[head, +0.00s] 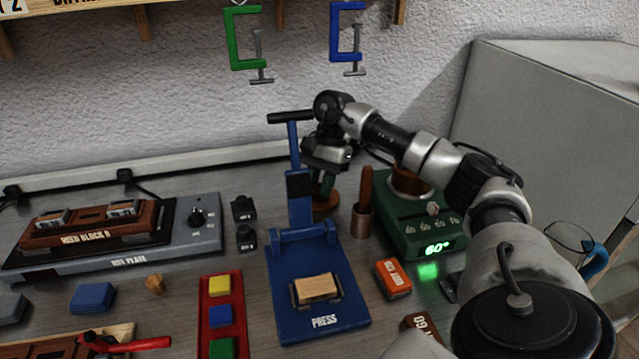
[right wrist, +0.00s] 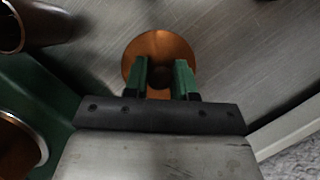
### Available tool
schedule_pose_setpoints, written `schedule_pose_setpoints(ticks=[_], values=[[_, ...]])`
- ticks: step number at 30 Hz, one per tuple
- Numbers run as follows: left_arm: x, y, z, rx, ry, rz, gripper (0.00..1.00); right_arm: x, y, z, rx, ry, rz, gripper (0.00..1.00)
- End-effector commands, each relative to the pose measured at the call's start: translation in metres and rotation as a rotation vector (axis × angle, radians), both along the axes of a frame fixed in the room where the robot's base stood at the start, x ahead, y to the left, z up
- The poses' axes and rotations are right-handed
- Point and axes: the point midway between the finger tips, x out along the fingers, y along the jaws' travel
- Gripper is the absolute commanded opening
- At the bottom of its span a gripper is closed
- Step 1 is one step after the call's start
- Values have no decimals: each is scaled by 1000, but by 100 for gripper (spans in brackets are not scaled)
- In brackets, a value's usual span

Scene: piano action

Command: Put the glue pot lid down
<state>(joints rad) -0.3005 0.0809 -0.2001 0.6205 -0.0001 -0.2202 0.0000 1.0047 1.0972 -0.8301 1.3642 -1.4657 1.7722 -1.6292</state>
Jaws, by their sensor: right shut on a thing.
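My right gripper (head: 325,185) is behind the blue press, pointing down. It is shut on the glue pot lid (head: 326,207), a round copper-coloured disc at or just above the bench. In the right wrist view, the lid (right wrist: 160,47) lies flat beyond the green fingertips (right wrist: 162,80), which close around its middle. The fingers mostly hide its knob. I cannot tell whether the lid touches the bench. The copper glue pot (head: 408,183) sits open in the green warmer (head: 405,225), right of the gripper; its rim shows in the right wrist view (right wrist: 40,140). My left gripper is not in view.
The blue press (head: 290,255) stands close in front of the lid. A copper cup (head: 361,222) with a wooden handle stands between lid and warmer. An orange box (head: 393,279) lies in front. A hot plate (head: 205,240) is at left. Bare bench surrounds the lid's back side.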

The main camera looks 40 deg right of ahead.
Motion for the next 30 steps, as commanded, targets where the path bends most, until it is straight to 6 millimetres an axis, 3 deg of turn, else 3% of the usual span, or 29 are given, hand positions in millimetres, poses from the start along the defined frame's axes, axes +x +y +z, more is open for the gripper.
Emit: schedule_pose_setpoints(ticks=[1,2,6,14,20,25,30], values=[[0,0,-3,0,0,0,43,0,0,-3,0,0,0,0],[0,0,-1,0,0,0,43,0,0,-2,0,0,0,31],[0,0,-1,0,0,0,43,0,0,-2,0,0,0,52],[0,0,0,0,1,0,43,0,0,-1,0,0,0,52],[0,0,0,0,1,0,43,3,-6,16,1,-4,-1,52],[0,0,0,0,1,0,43,7,-19,52,2,-7,-1,52],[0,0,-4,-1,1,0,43,17,-55,48,3,-2,-5,52]])
